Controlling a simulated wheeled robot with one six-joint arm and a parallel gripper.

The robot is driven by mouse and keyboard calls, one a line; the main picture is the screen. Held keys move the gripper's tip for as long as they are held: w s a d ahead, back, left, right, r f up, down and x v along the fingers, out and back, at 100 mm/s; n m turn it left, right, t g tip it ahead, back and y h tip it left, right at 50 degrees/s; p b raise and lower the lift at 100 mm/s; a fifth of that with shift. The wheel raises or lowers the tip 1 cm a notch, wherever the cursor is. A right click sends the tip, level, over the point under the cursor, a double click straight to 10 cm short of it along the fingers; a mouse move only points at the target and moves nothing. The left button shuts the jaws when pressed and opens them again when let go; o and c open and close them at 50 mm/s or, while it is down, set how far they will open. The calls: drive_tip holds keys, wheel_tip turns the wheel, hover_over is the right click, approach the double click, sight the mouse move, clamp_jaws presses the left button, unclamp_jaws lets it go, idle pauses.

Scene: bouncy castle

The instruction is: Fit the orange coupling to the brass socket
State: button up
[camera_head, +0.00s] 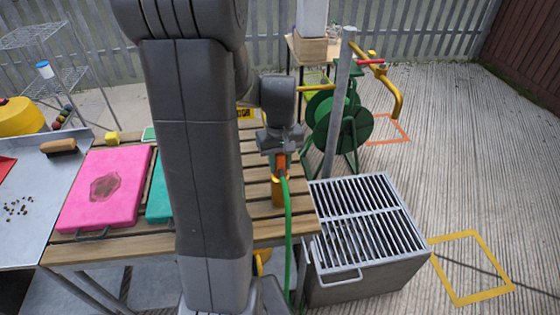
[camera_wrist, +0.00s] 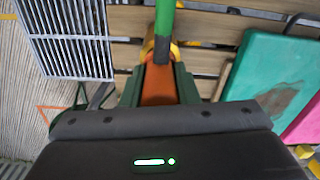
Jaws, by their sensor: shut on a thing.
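The orange coupling (camera_head: 280,163) is on the end of a green hose (camera_head: 288,235). My gripper (camera_head: 279,158) is shut on the coupling above the right end of the slatted wooden table. The coupling (camera_wrist: 158,85) also shows between the fingers in the wrist view, with the green hose (camera_wrist: 164,20) running away from it. A yellow-brass piece, seemingly the brass socket (camera_head: 278,191), is right at the coupling's lower end. In the wrist view its yellow edge (camera_wrist: 146,50) shows around the coupling's far end. I cannot tell whether the two are joined or only lined up.
A metal grated box (camera_head: 370,225) stands right of the wooden table (camera_head: 262,226). A green hose reel (camera_head: 335,120) and a grey post are behind. Pink (camera_head: 105,188) and teal (camera_head: 157,195) pads lie on the table's left. Open concrete lies to the right.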

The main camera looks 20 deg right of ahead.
drive_tip(key=shift+f+b, duration=0.55)
drive_tip(key=shift+f, duration=0.25)
idle(0.4)
drive_tip(key=o, duration=1)
drive_tip(key=shift+r, duration=0.15)
wheel_tip(320, 180, up, 14)
drive_tip(key=shift+f+p, duration=0.2)
drive_tip(key=shift+p, duration=0.15)
drive_tip(key=shift+f, duration=0.1)
wheel_tip(320, 180, down, 14)
drive_tip(key=shift+r+b, duration=0.15)
drive_tip(key=shift+b, duration=0.15)
drive_tip(key=shift+r, duration=0.2)
